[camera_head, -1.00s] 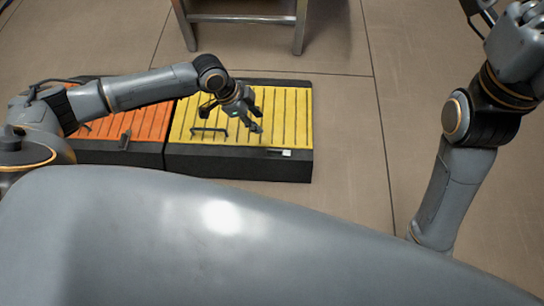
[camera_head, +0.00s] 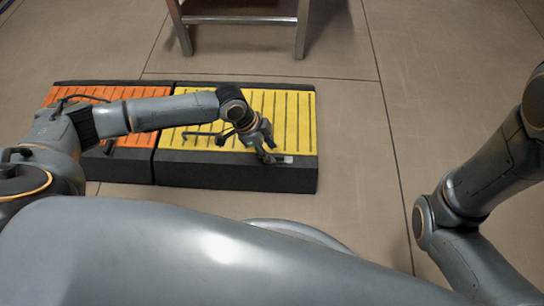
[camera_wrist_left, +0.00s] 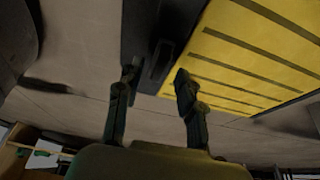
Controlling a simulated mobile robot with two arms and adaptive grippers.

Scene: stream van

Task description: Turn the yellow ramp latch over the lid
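The yellow ramp (camera_head: 290,115) is a low dark box with a ribbed yellow lid, near the middle of the head view. Its latch (camera_head: 284,159) shows as a small dark piece with a pale end at the front edge, right of centre. My left gripper (camera_head: 268,157) is at that edge, beside the latch, and partly covers it. In the left wrist view its two fingers (camera_wrist_left: 157,78) are apart. A dark bar that looks like the latch (camera_wrist_left: 158,62) lies between and just beyond the fingertips; I cannot tell if they touch it. My right gripper is out of frame.
An orange-topped ramp (camera_head: 130,140) adjoins the yellow one on the left, partly behind my left arm. A dark handle (camera_head: 200,136) stands on the yellow lid. A metal-legged table (camera_head: 240,18) is behind. The floor (camera_head: 350,130) right of the ramps is clear.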

